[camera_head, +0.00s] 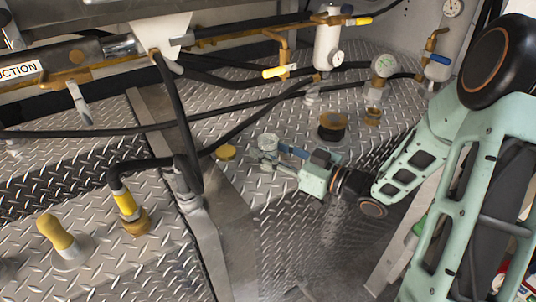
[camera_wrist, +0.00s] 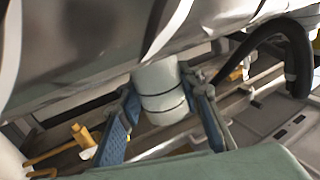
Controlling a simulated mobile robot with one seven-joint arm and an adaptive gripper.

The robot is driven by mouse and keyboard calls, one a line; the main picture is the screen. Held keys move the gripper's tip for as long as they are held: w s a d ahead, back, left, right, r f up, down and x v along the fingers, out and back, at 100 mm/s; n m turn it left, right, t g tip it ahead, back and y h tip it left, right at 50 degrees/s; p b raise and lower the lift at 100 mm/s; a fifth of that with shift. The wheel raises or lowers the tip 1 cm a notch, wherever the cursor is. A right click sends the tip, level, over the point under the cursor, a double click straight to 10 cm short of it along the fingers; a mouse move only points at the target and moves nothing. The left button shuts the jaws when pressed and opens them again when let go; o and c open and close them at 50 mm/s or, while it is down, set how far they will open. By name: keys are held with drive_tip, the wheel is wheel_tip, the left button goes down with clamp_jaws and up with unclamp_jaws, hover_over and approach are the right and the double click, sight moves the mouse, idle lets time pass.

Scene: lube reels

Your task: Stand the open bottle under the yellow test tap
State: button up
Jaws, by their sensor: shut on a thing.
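My gripper (camera_head: 284,157) is shut on a pale bottle (camera_head: 268,143), with one blue finger on either side of it. In the wrist view the bottle (camera_wrist: 158,88) is a whitish cylinder with dark bands, seen between the fingers (camera_wrist: 163,98). It looks roughly upright, low over the tread-plate deck; I cannot tell whether its base touches. The yellow-handled tap (camera_head: 281,71) hangs from a brass pipe at the back, above the bottle in the picture. How far behind the bottle it is, I cannot tell.
A yellow disc (camera_head: 225,152) lies on the deck left of the bottle. Black hoses (camera_head: 177,110) cross behind and left. A blue-handled tap (camera_head: 440,60) is farther right.

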drive_tip(key=shift+c, duration=0.6)
drive_tip(key=shift+r, duration=0.1)
drive_tip(key=shift+r+p, duration=0.8)
drive_tip(key=shift+r, duration=0.05)
drive_tip(key=s+d+r+p, duration=0.4)
drive_tip(key=s+r+p, duration=0.7)
drive_tip(key=p, duration=1.1)
drive_tip(key=shift+s, duration=1.15)
drive_tip(key=w+d+m+t+h, duration=0.5)
drive_tip(key=w+d, duration=0.5)
drive_tip(key=w, duration=0.2)
drive_tip(key=shift+d+f+m+t+h+p, duration=0.2)
drive_tip(key=shift+d+m+t+h+p, duration=0.1)
drive_tip(key=shift+t+h+p, duration=0.25)
